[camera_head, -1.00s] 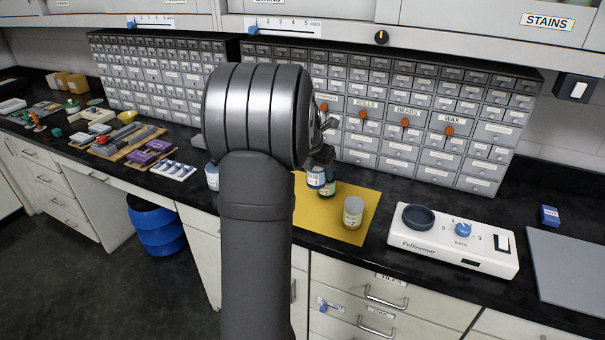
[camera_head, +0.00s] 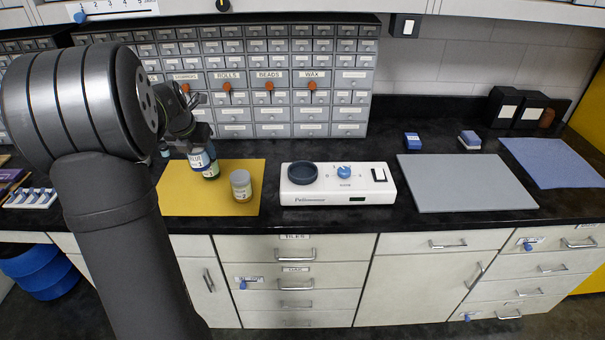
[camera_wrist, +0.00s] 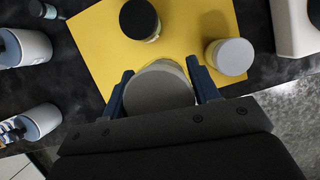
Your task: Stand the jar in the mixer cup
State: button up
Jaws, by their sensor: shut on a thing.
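My gripper (camera_head: 199,138) is shut on a jar (camera_head: 197,163) with a white label reading BLUE 1, upright over the left part of the yellow mat. I cannot tell whether its base touches the mat. In the wrist view the held jar's grey lid (camera_wrist: 160,92) sits between the two blue fingers of my gripper (camera_wrist: 160,82). The mixer cup (camera_head: 303,172) is a dark, round, shallow cup on the left of the white mixer (camera_head: 340,198), to the right of my gripper. No contents show in it.
A dark-lidded jar (camera_wrist: 139,20) stands close to the held one, partly hidden in the head view. A grey-lidded jar (camera_head: 241,187) stands on the yellow mat (camera_head: 190,203), between my gripper and the mixer. A grey board (camera_head: 465,183) lies right of the mixer. Drawer cabinets (camera_head: 270,80) stand behind.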

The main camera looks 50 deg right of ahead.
jog(key=s+d+r+m+g, duration=0.1)
jog(key=s+d+r+m, duration=0.1)
jog(key=s+d, duration=0.65)
jog(key=s+d+r+m, duration=0.25)
jog(key=s+d, duration=0.35)
jog(key=s, duration=0.6)
jog(key=s+d+r+m+g, duration=0.1)
jog(key=s+d+r, duration=0.2)
jog(key=s+d, duration=0.55)
jog(key=h, duration=0.1)
send_near(308, 169)
jog(key=shift+w+d+r, duration=0.15)
jog(key=shift+d+r, duration=0.05)
jog(key=shift+d, duration=0.7)
jog(key=shift+f, duration=1.95)
jog(key=shift+f, duration=0.1)
jog(key=shift+f, duration=0.25)
jog(key=o, duration=1.1)
